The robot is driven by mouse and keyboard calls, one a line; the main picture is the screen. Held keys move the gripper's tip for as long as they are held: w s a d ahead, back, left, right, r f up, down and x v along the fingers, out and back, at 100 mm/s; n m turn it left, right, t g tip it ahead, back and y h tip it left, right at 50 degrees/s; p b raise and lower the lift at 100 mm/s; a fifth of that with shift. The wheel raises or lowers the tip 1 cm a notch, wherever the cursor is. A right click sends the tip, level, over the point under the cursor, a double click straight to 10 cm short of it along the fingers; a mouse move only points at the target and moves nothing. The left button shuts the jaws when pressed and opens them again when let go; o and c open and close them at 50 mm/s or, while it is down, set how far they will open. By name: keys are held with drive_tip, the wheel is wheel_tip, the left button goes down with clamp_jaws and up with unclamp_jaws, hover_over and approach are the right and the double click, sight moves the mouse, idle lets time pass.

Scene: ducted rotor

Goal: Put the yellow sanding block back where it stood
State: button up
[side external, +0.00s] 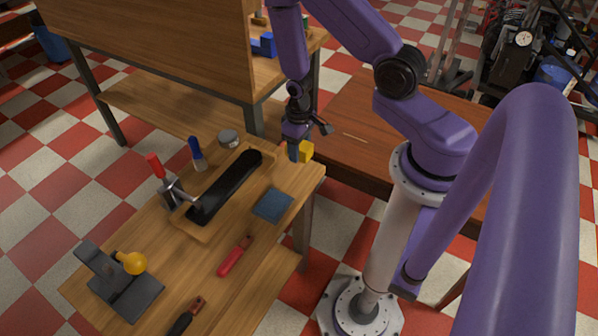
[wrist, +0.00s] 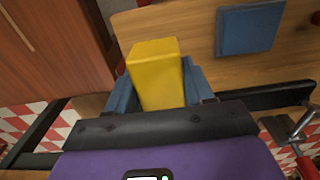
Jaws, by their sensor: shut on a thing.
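The yellow sanding block (wrist: 156,70) is held between the two blue-grey fingers of my gripper (wrist: 158,88) in the wrist view. In the side external view, my gripper (side external: 298,150) is at the right end of the wooden workbench, and the yellow block (side external: 306,152) shows beside its finger. My gripper is shut on the block. Whether the block touches the bench top or hangs just above it, I cannot tell. A flat blue pad (side external: 273,205) lies on the bench near the block; it also shows in the wrist view (wrist: 249,28).
A wooden tray (side external: 203,235) holds a long black part. A reddish-brown table (side external: 350,130) stands beyond.

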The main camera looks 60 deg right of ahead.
sight(299, 174)
drive_tip(key=shift+f, duration=3.85)
drive_tip(key=shift+f, duration=0.15)
drive_tip(key=o, duration=1)
